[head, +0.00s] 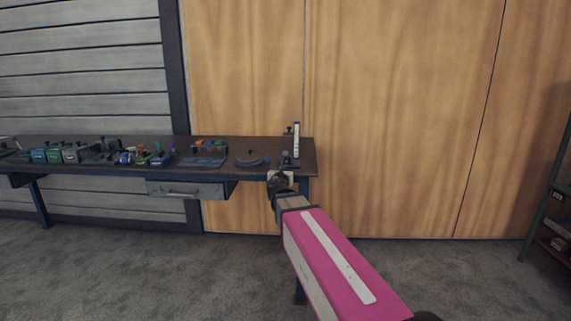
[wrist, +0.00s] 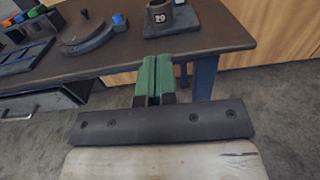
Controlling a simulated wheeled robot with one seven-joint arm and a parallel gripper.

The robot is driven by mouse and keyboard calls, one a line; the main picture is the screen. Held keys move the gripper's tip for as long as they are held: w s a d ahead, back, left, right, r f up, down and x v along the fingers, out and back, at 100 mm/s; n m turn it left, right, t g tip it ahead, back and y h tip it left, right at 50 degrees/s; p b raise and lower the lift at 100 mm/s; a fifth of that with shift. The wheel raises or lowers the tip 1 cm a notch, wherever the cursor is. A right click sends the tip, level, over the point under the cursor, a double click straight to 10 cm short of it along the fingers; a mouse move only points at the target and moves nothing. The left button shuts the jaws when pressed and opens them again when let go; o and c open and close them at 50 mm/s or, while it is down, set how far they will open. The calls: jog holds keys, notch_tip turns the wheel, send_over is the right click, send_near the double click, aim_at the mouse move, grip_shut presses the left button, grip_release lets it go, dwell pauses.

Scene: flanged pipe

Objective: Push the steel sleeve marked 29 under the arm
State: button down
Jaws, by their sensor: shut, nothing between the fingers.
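The steel sleeve marked 29 (wrist: 172,17) stands on the bench top near its front right edge in the wrist view. In the head view a pale upright post with scale marks (head: 296,140) stands at the bench's right end. A small dark part sits near its top left; I cannot tell whether it is the arm. The sleeve is hard to make out there.
The dark bench top (head: 222,165) holds a curved grey piece (wrist: 88,36) left of the sleeve, and several coloured blocks and fixtures farther left. A drawer (head: 187,190) hangs below the bench front. A green shelf rack (head: 545,205) stands far right. Open floor lies in front.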

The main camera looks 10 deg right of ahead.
aim_at(287, 165)
jog(key=x, duration=1.4)
jog(key=shift+r, duration=0.1)
jog(key=shift+x, duration=1.95)
jog(key=shift+s, duration=0.1)
